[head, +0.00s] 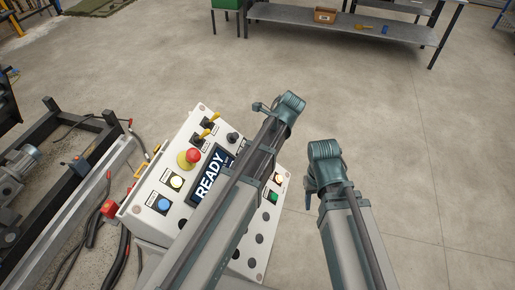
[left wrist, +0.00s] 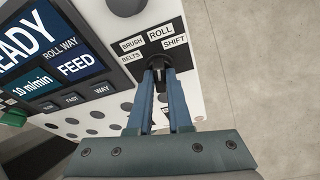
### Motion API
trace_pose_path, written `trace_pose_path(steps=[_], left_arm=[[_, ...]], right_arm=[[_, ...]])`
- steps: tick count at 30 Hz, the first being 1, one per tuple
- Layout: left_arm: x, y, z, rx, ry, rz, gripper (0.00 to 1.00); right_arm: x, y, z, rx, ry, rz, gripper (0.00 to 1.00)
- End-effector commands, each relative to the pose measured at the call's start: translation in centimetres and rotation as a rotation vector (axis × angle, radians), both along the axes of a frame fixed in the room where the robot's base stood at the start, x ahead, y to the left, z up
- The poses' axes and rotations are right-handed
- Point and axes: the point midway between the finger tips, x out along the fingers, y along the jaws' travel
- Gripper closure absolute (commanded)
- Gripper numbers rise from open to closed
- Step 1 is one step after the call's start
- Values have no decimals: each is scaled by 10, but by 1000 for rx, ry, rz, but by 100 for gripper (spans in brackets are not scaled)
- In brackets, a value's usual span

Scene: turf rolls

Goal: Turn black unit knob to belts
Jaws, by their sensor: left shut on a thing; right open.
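The black unit knob (left wrist: 158,63) sits on a dark label plate (left wrist: 141,30) marked BRUSH, BELTS, ROLL and SHIFT. My left gripper (left wrist: 159,73) is shut on the knob, one blue finger on each side. I cannot tell which label the knob points to, as the fingers cover much of it. In the head view my left arm crosses the white control panel (head: 181,215) and hides the knob and the left fingers. My right gripper (head: 325,190) is open and empty, to the right of the panel.
The panel's screen (head: 207,178) reads READY. A red emergency button (head: 192,156), yellow switches (head: 208,132), another black knob (head: 232,138) and lit buttons are close by. A dark machine frame (head: 85,150) stands left. Open concrete floor lies right; a metal bench (head: 345,28) stands behind.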

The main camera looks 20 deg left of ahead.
Motion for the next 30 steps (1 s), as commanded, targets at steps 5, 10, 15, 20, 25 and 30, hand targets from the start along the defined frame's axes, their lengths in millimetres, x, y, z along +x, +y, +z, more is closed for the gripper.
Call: trace_pose_path(steps=[5, 10, 15, 20, 25, 30], left_arm=[[-3, 1, -1, -4, -81, 96, 100], [-5, 1, -1, -8, -180, 218, 100], [-6, 1, -2, -12, -285, 342, 100], [-7, 1, -2, -15, -382, 458, 100], [-8, 1, -3, -19, -486, 581, 100], [-9, 0, -3, -23, -586, 702, 100]], right_arm=[[0, 0, 0, 0, 0, 0, 50], [0, 0, 1, 0, 0, 0, 50], [0, 0, 0, 0, 0, 0, 50], [0, 0, -2, 0, 0, 0, 50], [0, 0, -5, 0, 0, 0, 50], [0, 0, -9, 0, 0, 0, 50]])
